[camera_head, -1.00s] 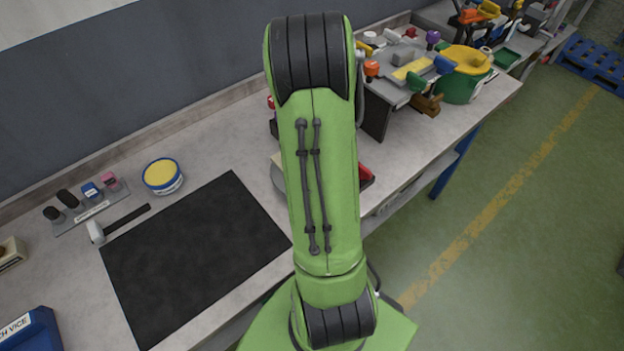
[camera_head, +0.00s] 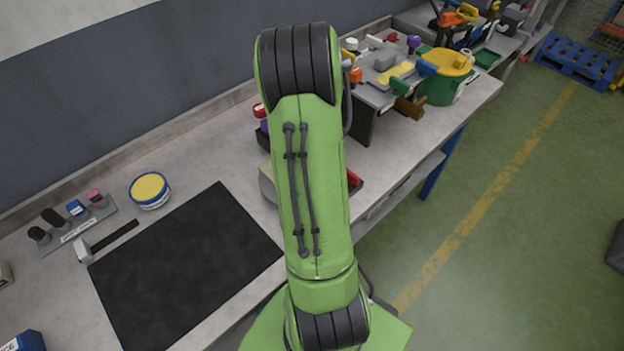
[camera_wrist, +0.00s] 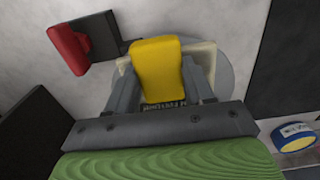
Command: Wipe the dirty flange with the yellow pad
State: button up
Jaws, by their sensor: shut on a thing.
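My gripper (camera_wrist: 160,88) is shut on a yellow pad (camera_wrist: 157,66) in the wrist view, with a finger on each side of it. A cream block (camera_wrist: 205,58) shows behind the pad, over a round grey disc (camera_wrist: 228,68) on the bench. I cannot tell whether the pad touches the block. Small lettering below the pad is partly covered by my gripper.
A red part on a dark bracket (camera_wrist: 70,48) stands left of my gripper. A blue-and-white tin (camera_head: 150,191), a black mat (camera_head: 185,265) and a rack of stamps (camera_head: 78,225) lie left. A green bin with yellow rim (camera_head: 446,75) and a crowded stand (camera_head: 372,97) are right.

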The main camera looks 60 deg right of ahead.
jog(key=shift+s+d+f, duration=0.1)
jog(key=shift+s+d, duration=0.05)
jog(key=shift+d, duration=0.35)
jog(key=shift+s+d, duration=0.15)
jog(key=shift+d, duration=0.5)
jog(key=shift+s+d, duration=0.15)
jog(key=shift+d, duration=0.45)
jog(key=shift+w+a, duration=0.1)
jog(key=shift+a, duration=0.1)
jog(key=shift+w+a, duration=0.2)
jog(key=shift+a, duration=0.85)
jog(key=shift+w+a+b, duration=0.25)
jog(key=shift+a+b, duration=0.05)
jog(key=shift+a, duration=0.65)
